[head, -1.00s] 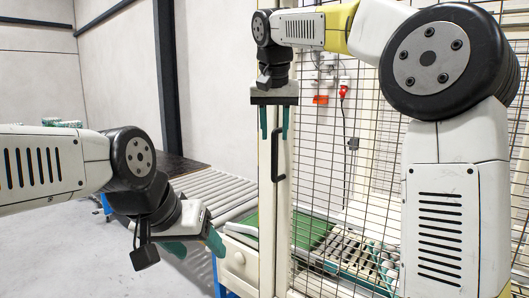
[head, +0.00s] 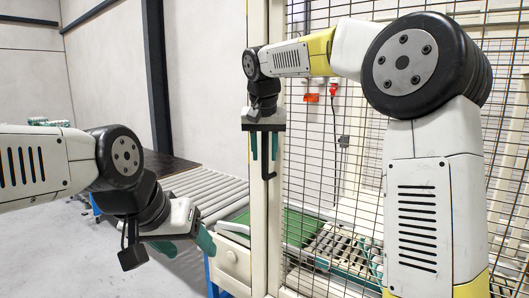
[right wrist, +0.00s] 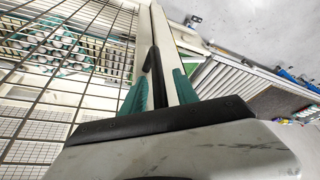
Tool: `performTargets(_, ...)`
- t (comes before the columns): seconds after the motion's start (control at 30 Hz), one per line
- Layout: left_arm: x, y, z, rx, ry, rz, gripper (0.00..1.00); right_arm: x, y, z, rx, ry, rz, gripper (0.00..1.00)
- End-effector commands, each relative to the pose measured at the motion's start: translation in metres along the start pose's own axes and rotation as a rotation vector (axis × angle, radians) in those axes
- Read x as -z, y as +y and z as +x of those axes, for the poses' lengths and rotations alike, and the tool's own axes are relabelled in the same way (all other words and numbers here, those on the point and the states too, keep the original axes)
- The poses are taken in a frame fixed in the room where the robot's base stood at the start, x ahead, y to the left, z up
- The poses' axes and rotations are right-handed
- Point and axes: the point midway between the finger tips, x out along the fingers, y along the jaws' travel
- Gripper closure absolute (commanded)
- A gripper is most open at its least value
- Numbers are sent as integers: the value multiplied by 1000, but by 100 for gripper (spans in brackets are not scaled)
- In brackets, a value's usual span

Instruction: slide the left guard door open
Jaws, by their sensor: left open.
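The guard door (head: 259,225) is a cream-framed black mesh panel with a black bar handle (head: 268,190) on its left upright. The handle also shows in the right wrist view (right wrist: 152,72). My right gripper (head: 264,146) points down at the handle, its two green fingers apart. In the right wrist view the fingers (right wrist: 160,93) stand on either side of the handle, and I cannot tell if they touch it. The handle's upper part is hidden behind the gripper in the head view. My left gripper (head: 187,246) is open and empty, left of the door.
A roller conveyor (head: 205,188) runs up to the cage at the left. Behind the mesh are egg trays (head: 345,268) and a green belt (head: 302,228). Open floor lies at the lower left.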

Motion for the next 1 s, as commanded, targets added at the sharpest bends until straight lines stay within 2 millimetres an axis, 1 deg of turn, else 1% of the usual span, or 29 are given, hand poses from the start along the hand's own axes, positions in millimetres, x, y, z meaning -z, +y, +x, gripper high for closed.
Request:
performTargets(0.07, 0, 0, 0, 0, 0, 0, 36, 0, 0, 0, 0, 0, 0, 64)
performTargets(0.2, 0, 0, 0, 0, 0, 0, 36, 0, 0, 0, 0, 0, 0, 91)
performTargets(0.23, 0, 0, 0, 0, 0, 0, 36, 0, 0, 0, 0, 0, 0, 97)
performTargets(0.27, 0, 0, 0, 0, 0, 0, 36, 0, 0, 0, 0, 0, 0, 100)
performTargets(1.0, 0, 0, 0, 0, 0, 0, 36, 0, 0, -1, 0, 1, -1, 100)
